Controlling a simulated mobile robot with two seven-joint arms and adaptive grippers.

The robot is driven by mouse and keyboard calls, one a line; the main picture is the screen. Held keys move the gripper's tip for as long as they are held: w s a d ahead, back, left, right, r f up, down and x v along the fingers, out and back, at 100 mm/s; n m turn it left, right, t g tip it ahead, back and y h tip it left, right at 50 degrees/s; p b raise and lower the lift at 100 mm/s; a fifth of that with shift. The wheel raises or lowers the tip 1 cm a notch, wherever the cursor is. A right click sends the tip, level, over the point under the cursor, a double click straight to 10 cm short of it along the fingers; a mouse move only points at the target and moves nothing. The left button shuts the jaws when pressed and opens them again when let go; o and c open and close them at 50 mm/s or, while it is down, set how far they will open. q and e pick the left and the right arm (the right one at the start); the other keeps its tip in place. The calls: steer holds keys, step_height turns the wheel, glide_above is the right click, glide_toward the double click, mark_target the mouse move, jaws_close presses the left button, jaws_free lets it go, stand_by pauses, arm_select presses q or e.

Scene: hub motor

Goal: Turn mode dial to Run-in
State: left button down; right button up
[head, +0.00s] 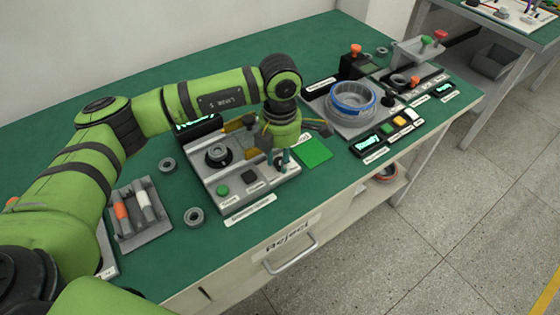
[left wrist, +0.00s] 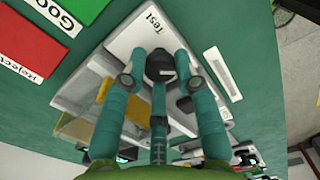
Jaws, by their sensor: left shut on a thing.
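My left gripper (head: 281,159) points down over the right end of a grey test station (head: 240,200) on the green bench. In the left wrist view its teal fingers (left wrist: 160,72) are shut on the dark mode dial (left wrist: 160,64), one finger on each side. A label reading "Test" (left wrist: 137,26) lies just beyond the dial. The dial's pointer direction cannot be told. In the head view the dial is mostly hidden by the gripper. My right gripper is not in view.
The station has a round black fixture (head: 217,154) and a green button (head: 223,190). A green pad (head: 316,152) lies right of it, and a red Reject pad (left wrist: 30,45) shows in the wrist view. A tool tray (head: 140,215) stands left. A blue-ringed hub (head: 352,99) sits further right.

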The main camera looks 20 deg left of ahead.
mark_target(280, 161)
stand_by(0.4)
arm_select(q)
steer(key=c, duration=1.2)
jaws_free()
steer(key=shift+r, duration=0.1)
step_height(280, 161, up, 12)
